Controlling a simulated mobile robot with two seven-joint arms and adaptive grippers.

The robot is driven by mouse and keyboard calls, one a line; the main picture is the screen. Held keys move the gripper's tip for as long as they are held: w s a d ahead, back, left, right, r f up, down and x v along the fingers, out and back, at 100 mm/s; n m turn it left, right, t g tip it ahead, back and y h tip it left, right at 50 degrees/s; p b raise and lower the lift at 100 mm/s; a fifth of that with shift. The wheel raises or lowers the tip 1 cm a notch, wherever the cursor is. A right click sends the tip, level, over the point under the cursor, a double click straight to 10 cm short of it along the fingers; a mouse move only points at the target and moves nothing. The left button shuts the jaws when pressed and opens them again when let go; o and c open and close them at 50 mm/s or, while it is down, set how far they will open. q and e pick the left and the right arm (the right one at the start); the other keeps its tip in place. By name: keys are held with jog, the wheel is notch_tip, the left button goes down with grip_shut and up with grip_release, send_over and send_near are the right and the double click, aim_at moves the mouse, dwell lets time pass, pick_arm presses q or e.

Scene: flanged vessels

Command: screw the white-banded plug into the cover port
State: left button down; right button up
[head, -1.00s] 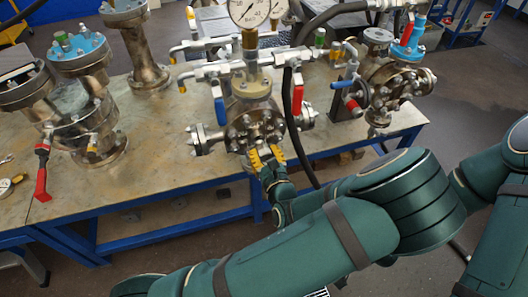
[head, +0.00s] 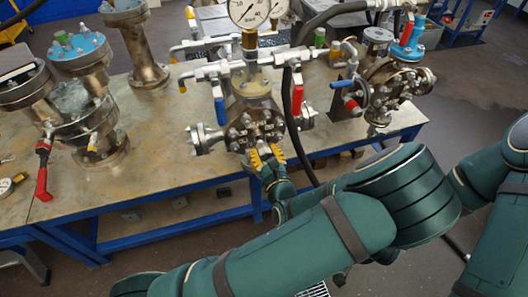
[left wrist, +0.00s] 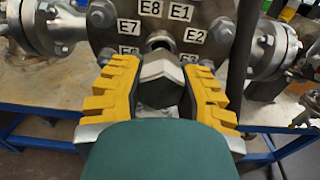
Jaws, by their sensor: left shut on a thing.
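My left gripper (head: 266,155) is at the front of the middle vessel's round bolted cover (head: 250,130). In the left wrist view, its two yellow fingers (left wrist: 163,68) are shut on a grey hex-headed plug (left wrist: 160,73), one finger on each side. The cover port (left wrist: 160,42) shows as a dark round opening just beyond the plug, in the lower middle of the cover. The plug hides its lower part, and I cannot tell whether the plug touches it. No white band can be made out clearly. My right gripper is not in view.
White labels such as E1 (left wrist: 180,12) ring the cover. Side flanges (left wrist: 268,46) stick out beside it. A black hose (head: 299,140) hangs close on the right. A red-handled valve (head: 44,170) and blue-topped vessel (head: 78,52) stand left on the table (head: 165,130).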

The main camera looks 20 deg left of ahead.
pick_arm(q)
jog(key=shift+x, duration=0.95)
dwell(0.3)
jog(key=m, duration=0.8)
jog(key=shift+a+r+m, duration=0.1)
jog(key=shift+m, duration=0.3)
jog(key=m, duration=1.2)
jog(key=shift+r, duration=0.1)
jog(key=m, duration=0.5)
jog(key=shift+m, duration=0.4)
jog(key=c, duration=0.6)
grip_release()
jog(key=shift+c, duration=0.2)
